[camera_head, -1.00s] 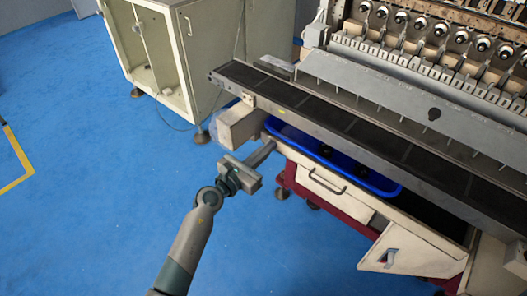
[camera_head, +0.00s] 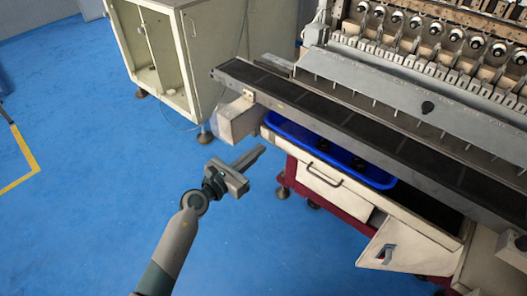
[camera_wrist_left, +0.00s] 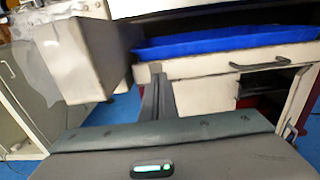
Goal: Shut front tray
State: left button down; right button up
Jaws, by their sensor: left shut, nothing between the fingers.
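The front tray (camera_head: 285,127) is a shallow blue tray with dark round items in it. It sits under the long dark rail, above a cream drawer front with a dark handle (camera_head: 323,176), and part of it sticks out into view. The rail hides its back. In the left wrist view its blue rim (camera_wrist_left: 225,42) runs across the top. My left gripper (camera_head: 260,150) is shut and empty, just left of the tray's near left corner. Its fingers (camera_wrist_left: 157,82) point toward the machine. I cannot tell whether they touch it. My right gripper is not in view.
A box-shaped rail end (camera_head: 240,120) stands close beyond my left fingers. A cabinet door (camera_head: 408,249) hangs open at lower right. A cream cabinet (camera_head: 165,60) stands at the back. Blue floor is clear on the left.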

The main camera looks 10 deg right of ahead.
pick_arm(q)
jog(key=v, duration=0.9)
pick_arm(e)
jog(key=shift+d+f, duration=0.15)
pick_arm(q)
jog(key=shift+f, duration=0.15)
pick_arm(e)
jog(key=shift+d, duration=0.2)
